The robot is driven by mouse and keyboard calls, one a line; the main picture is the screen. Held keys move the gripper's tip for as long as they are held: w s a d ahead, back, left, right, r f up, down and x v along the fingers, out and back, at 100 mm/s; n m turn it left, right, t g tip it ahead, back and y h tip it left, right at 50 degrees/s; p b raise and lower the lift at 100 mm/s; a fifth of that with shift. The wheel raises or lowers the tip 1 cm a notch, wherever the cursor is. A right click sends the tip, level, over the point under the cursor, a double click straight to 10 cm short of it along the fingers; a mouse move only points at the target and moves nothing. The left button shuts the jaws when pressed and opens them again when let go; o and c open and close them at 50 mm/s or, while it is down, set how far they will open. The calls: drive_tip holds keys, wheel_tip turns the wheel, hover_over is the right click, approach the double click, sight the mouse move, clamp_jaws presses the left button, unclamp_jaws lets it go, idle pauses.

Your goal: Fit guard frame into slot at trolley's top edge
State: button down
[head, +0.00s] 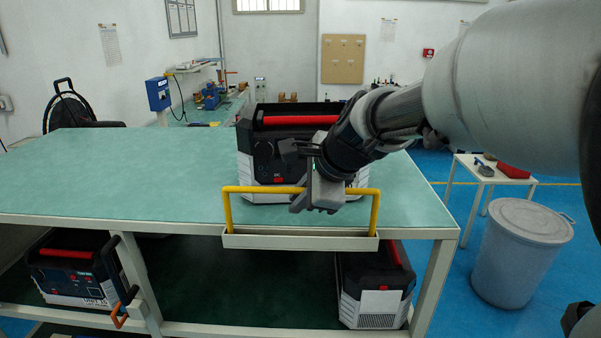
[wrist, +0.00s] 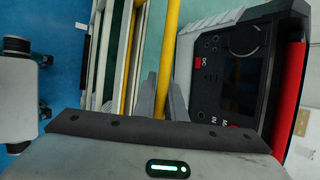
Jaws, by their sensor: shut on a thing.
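The yellow guard frame (head: 262,189) is a bar with a leg at each end, upright at the front edge of the trolley (head: 120,180). The slot is a pale channel (head: 300,242) along that edge. The frame's legs come down to the channel's two ends. I cannot tell how deep they sit in it. My gripper (head: 318,200) is shut on the frame's top bar, right of its middle, and hides part of it. In the wrist view the yellow bar (wrist: 168,50) runs between the gripper's grey fingers (wrist: 162,98), beside the pale edge rails.
A black and grey power unit with a red handle (head: 262,165) stands on the green top just behind the frame. Two similar units (head: 75,270) (head: 378,285) sit on the lower shelf. A grey bin (head: 520,255) stands at right. The tabletop's left side is clear.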

drive_tip(key=shift+f, duration=0.2)
drive_tip(key=c, duration=1.8)
unclamp_jaws()
